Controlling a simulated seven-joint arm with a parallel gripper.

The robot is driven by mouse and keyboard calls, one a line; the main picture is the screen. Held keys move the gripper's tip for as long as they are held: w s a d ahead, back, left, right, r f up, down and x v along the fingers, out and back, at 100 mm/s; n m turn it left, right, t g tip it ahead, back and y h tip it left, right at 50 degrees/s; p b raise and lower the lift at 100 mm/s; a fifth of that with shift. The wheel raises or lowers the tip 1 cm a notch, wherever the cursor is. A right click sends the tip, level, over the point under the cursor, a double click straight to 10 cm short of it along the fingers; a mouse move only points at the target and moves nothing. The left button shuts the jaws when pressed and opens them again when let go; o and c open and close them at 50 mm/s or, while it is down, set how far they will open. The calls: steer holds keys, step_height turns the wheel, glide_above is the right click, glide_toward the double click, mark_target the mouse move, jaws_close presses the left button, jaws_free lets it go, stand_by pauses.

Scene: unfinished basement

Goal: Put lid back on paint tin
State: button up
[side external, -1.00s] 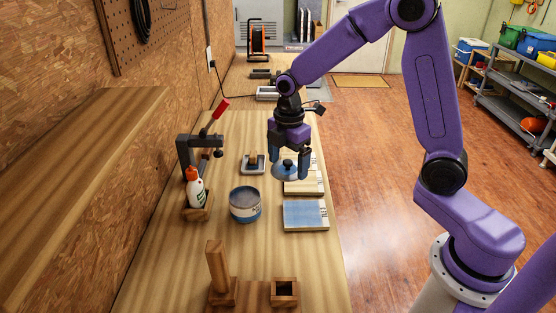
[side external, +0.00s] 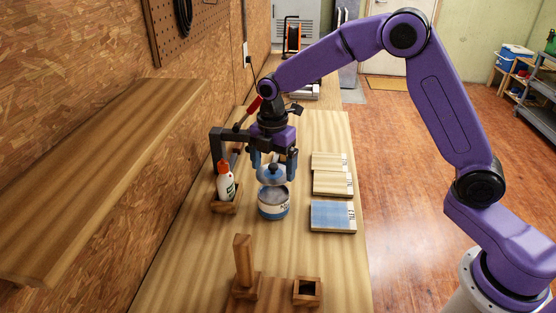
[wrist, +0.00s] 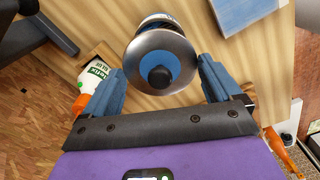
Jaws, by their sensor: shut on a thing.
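The paint tin (side external: 273,207) stands upright on the workbench, white and blue with a label, its open top partly visible in the side view. The lid (side external: 272,177) is a round silver disc with a blue centre and dark knob. My gripper (side external: 274,166) is shut on the lid and holds it above the tin, with a small gap between them. In the wrist view the lid (wrist: 142,50) lies between the fingers of my gripper (wrist: 160,80) and covers most of the tin (wrist: 158,22).
A glue bottle (side external: 226,181) in a wooden holder and a dark clamp (side external: 217,146) stand close left of the tin. A blue sample board (side external: 332,216) lies to its right, with pale boards (side external: 332,183) behind. A wooden post (side external: 243,262) and a small box (side external: 307,291) stand in front.

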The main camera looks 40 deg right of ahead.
steer(key=shift+f, duration=2.6)
steer(key=shift+f, duration=0.2)
stand_by(0.4)
steer(key=o, duration=0.7)
steer(key=shift+r, duration=3.55)
